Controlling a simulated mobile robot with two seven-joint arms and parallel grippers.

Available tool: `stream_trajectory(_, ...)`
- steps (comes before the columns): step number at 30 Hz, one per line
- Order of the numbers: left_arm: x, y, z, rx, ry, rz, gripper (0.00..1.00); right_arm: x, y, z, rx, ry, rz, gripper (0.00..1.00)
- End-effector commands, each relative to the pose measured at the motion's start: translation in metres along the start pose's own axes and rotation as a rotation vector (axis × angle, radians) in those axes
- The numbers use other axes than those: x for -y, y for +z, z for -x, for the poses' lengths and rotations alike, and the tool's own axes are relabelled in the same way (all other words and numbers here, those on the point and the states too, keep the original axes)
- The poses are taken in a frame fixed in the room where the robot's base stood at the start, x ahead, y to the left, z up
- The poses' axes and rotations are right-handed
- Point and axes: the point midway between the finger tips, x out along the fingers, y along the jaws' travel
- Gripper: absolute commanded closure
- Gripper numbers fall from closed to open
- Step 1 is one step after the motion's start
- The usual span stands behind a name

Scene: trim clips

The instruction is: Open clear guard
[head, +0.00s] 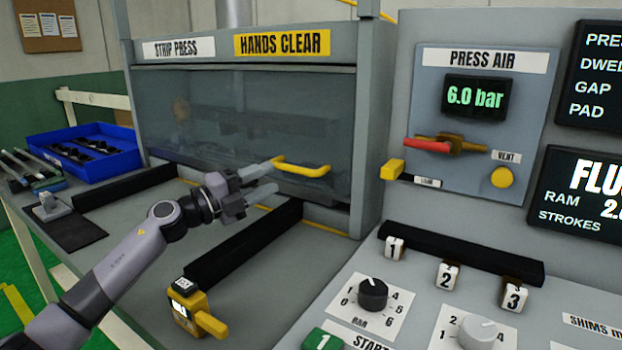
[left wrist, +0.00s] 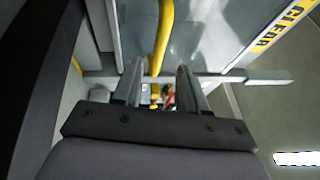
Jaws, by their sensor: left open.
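The clear guard (head: 240,125) is a see-through panel across the front of the strip press, and it is down. Its yellow handle (head: 303,168) sticks out near its lower edge. My left gripper (head: 268,178) is open at the left end of the handle. In the left wrist view the handle (left wrist: 163,35) runs down towards the space between the two fingertips (left wrist: 160,80), nearer the left finger. I cannot tell whether a finger touches it. My right gripper is in neither view.
Black rails (head: 245,243) lie on the press table in front of the guard. A yellow gauge-like device (head: 190,310) stands at the near end of one. A blue bin (head: 85,150) is at the left. The control panel (head: 400,275) with knobs stands at the right.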

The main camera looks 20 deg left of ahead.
Motion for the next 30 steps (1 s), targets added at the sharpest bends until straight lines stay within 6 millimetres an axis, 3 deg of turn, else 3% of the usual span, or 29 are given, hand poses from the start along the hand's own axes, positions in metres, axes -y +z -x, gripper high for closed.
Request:
stream_trajectory(7,-0.002,0.0,-0.009,0.0,-0.003,0.001,0.58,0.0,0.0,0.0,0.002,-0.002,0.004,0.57)
stream_trajectory(21,-0.002,0.0,-0.065,0.001,-0.002,0.0,0.58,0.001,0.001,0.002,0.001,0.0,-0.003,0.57)
stream_trajectory(30,-0.003,-0.001,-0.071,-0.001,0.0,0.0,0.58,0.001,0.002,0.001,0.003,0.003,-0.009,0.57)
